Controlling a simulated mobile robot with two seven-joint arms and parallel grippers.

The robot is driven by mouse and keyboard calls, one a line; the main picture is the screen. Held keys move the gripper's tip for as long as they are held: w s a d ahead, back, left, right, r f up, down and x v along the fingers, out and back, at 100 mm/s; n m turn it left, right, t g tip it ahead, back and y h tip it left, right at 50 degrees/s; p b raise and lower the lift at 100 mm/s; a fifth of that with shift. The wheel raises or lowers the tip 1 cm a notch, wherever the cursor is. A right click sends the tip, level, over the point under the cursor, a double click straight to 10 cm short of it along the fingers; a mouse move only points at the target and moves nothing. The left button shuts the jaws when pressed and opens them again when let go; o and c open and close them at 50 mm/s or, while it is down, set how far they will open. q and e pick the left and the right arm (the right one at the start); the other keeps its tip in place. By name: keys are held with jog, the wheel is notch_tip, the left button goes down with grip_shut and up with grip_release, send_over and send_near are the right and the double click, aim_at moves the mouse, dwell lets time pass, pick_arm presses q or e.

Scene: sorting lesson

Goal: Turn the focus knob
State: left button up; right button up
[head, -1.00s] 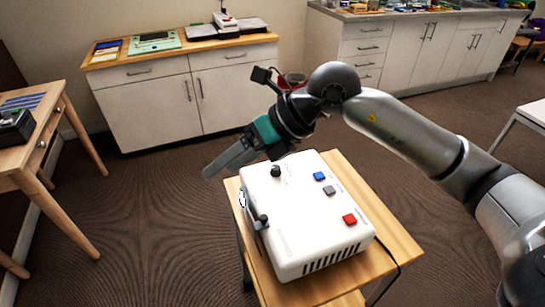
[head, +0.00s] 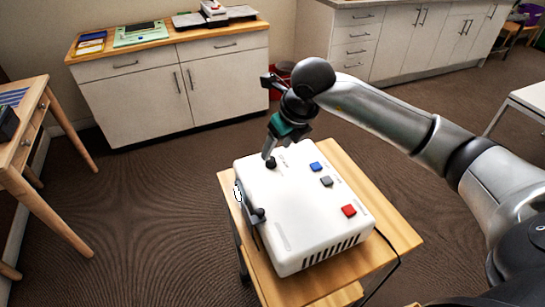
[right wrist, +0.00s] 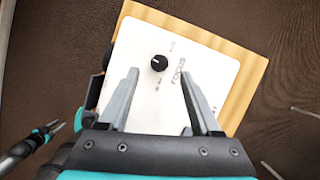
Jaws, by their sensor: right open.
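A white box-shaped projector (head: 305,225) stands on a small wooden table. The black round focus knob (head: 271,163) is on its top near the far left corner. It also shows in the right wrist view (right wrist: 159,63), with printed lettering beside it. My right gripper (head: 267,153) points down above the knob, its fingers close to it. In the right wrist view my right gripper (right wrist: 160,74) is open and empty, with the knob between the two fingertips in the picture. Contact cannot be made out. A teal-banded gripper, seemingly my left (right wrist: 45,135), shows small at lower left.
Blue (head: 316,167), grey (head: 326,181) and red (head: 348,210) buttons sit on the projector's top. A black-knobbed lever (head: 258,214) is at its left edge. The small table (head: 385,215) has bare wood on the right. A wooden desk (head: 30,180) stands left; cabinets line the back.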

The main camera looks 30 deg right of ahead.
aim_at(271, 158)
jog(key=x, duration=0.5)
jog(key=shift+b, duration=0.3)
grip_shut()
